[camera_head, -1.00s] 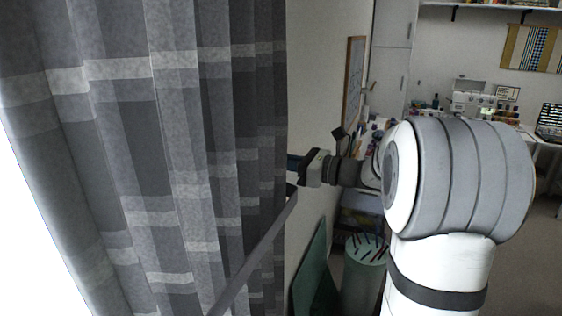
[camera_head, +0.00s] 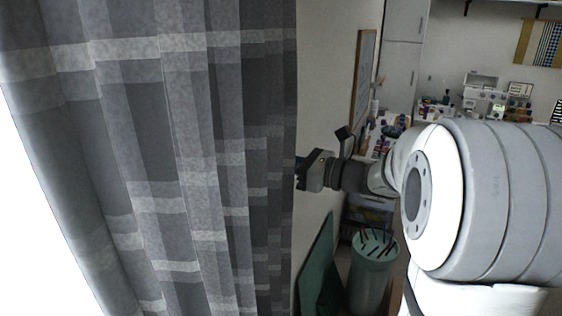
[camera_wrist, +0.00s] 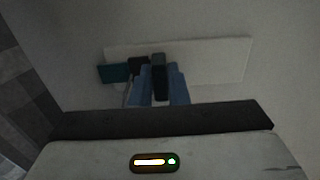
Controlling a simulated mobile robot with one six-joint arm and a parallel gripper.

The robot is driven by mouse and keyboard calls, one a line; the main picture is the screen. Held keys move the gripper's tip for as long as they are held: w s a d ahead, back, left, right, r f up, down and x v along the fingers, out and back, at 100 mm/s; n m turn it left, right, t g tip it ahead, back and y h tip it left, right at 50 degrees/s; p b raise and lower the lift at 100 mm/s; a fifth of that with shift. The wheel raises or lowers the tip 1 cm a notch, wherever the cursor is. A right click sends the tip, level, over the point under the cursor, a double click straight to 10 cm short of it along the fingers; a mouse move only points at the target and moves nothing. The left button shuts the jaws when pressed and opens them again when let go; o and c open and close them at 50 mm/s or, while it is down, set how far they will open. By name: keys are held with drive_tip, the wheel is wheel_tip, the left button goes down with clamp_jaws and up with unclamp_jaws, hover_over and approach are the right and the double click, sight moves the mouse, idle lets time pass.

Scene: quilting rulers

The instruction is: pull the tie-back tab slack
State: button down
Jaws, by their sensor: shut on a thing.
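My gripper (camera_head: 302,172) is at the right edge of the grey plaid curtain (camera_head: 185,150), its fingertips mostly hidden there in the head view. In the wrist view its two blue fingers (camera_wrist: 161,82) are close together on a narrow dark piece, which I take for the tie-back tab (camera_wrist: 158,68). A second dark block and a teal piece (camera_wrist: 112,73) sit just left of it. A pale plate (camera_wrist: 205,58) lies behind them on the wall. No strap shows across the curtain. The wrist view is dim, so the tab's full shape is unclear.
A framed board (camera_head: 362,82) hangs on the wall beyond my gripper. A green bin (camera_head: 371,265) with several sticks and a leaning green board (camera_head: 318,270) stand below it. A cluttered worktable (camera_head: 490,98) is at the back right.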

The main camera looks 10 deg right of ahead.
drive_tip(key=c, duration=1.6)
unclamp_jaws()
drive_tip(key=shift+s+a, duration=0.1)
drive_tip(key=shift+s, duration=0.05)
drive_tip(key=shift+o, duration=1)
drive_tip(key=b+v, duration=0.1)
drive_tip(key=v, duration=0.6)
drive_tip(key=shift+s+d, duration=0.2)
drive_tip(key=shift+d, duration=0.1)
